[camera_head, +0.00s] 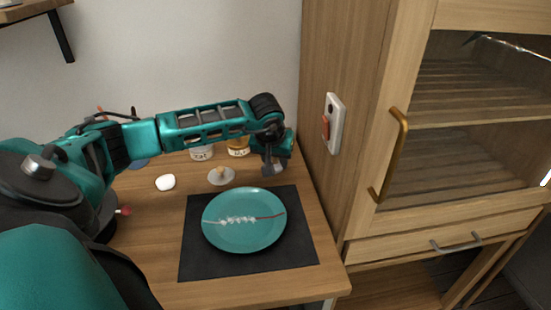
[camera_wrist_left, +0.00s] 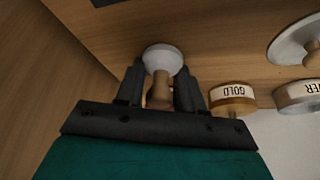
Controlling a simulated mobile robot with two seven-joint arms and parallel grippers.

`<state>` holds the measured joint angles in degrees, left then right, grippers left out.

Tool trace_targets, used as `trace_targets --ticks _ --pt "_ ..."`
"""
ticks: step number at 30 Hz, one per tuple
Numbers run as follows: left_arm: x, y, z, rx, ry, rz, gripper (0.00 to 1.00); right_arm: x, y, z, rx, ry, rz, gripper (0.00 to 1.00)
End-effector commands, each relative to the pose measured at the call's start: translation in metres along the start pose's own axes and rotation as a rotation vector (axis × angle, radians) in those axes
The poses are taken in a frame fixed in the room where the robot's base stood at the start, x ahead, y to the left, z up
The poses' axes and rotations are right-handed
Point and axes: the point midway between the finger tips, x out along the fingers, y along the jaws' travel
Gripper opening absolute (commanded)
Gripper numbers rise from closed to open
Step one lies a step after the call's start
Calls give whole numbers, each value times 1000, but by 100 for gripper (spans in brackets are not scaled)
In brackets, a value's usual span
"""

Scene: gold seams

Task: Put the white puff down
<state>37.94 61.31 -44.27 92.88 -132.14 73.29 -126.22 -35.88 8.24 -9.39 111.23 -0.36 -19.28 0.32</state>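The white puff (camera_wrist_left: 163,59) has a round white head and a short wooden handle. In the left wrist view the handle sits between the two fingers of my left gripper (camera_wrist_left: 160,90), which are closed against it. In the head view my left gripper (camera_head: 272,168) points down over the back right part of the table, right of the jars. The puff is mostly hidden there by the fingers. My right gripper is not in view.
A teal plate (camera_head: 244,235) with a beaded seam lies on a black mat (camera_head: 200,262). A pale disc with a wooden knob (camera_head: 221,176), a white lump (camera_head: 165,182), a gold jar (camera_head: 238,148) and a silver jar (camera_head: 201,153) stand behind. A wooden cabinet (camera_head: 345,190) borders the right.

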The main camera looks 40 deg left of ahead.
Motion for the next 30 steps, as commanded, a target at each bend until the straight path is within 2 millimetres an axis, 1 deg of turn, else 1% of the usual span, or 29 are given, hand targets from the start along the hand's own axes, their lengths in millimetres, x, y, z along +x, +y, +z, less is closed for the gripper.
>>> trace_targets --ticks 1,6,8,14,18,20,23,30 --pt "0 0 0 0 0 0 42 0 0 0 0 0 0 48" --pt "0 0 0 0 0 0 58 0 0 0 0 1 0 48" --pt "0 0 0 0 -1 0 63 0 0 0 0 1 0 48" --pt "0 0 0 0 -1 0 63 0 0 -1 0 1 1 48" --pt "-7 0 -2 0 1 1 63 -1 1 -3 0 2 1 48" --pt "-15 0 -2 0 3 0 63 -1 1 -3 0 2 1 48" --pt "-35 0 -2 2 4 0 63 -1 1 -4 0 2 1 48" --pt "-87 0 -2 1 5 0 63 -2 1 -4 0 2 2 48"
